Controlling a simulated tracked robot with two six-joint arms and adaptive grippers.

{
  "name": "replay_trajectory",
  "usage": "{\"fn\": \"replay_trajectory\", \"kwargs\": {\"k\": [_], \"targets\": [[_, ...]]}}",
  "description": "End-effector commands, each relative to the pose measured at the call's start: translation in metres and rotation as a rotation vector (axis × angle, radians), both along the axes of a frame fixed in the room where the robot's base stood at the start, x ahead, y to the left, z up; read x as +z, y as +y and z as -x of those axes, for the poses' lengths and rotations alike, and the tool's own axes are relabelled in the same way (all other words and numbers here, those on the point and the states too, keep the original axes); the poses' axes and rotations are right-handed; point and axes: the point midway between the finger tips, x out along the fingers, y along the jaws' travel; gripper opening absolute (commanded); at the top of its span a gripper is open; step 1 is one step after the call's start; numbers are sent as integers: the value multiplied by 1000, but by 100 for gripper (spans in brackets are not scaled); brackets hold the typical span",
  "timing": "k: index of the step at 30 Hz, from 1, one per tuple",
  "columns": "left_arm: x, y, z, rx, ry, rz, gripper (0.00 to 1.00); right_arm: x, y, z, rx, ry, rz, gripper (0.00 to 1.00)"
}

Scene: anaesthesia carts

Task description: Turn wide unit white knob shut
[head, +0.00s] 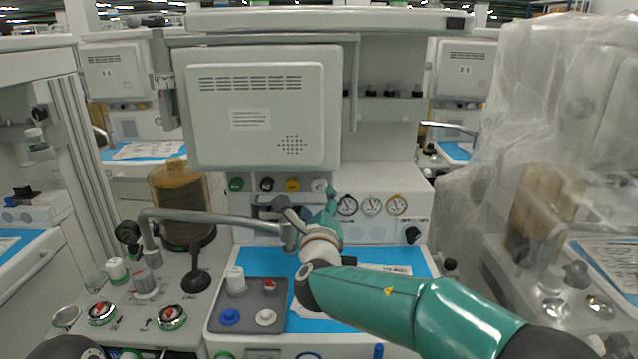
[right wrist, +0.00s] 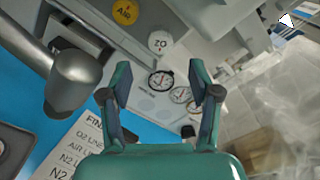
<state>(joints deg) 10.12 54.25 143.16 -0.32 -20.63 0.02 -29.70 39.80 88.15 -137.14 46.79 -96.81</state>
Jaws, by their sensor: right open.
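The wide unit's white knob (head: 319,186) is at the right end of a row of coloured knobs under the big grey panel. In the right wrist view the white knob (right wrist: 160,43) shows its face with dark lettering, just beyond and between the fingertips. My right gripper (head: 312,208) is just in front of and below the knob in the head view. In the right wrist view my right gripper (right wrist: 159,80) has its fingers spread wide, with nothing between them. The fingers look apart from the knob. My left gripper is not in view.
A yellow knob (right wrist: 124,12) is left of the white one. Round gauges (head: 372,205) sit to the right. A grey metal arm (head: 215,217) crosses beside my right gripper. Below are a blue worktop (head: 262,262) and a grey tray (head: 270,290). Plastic sheeting (head: 545,110) covers the right-hand unit.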

Motion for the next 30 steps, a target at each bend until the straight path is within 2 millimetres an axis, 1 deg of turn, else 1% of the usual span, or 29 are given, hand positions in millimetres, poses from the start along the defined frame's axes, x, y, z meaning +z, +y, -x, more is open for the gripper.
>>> {"fn": "replay_trajectory", "kwargs": {"k": [1, 6, 9, 13, 16, 20, 29, 30], "targets": [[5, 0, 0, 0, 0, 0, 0, 1, -1, -12, -2, 1, 0, 62], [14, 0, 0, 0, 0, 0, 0, 2, 0, -44, -1, 1, 0, 62], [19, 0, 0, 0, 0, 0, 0, 1, 0, -60, -1, 1, 1, 62], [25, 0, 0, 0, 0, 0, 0, 2, 0, -75, -1, 0, 0, 62], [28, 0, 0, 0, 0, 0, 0, 1, 0, -84, 0, 1, 0, 62], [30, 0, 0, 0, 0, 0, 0, 1, 0, -89, 0, 0, -1, 62], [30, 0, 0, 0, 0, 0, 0, 0, 0, -91, 1, 1, 0, 62], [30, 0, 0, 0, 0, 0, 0, 0, 0, -91, 1, 1, 0, 60]]}}
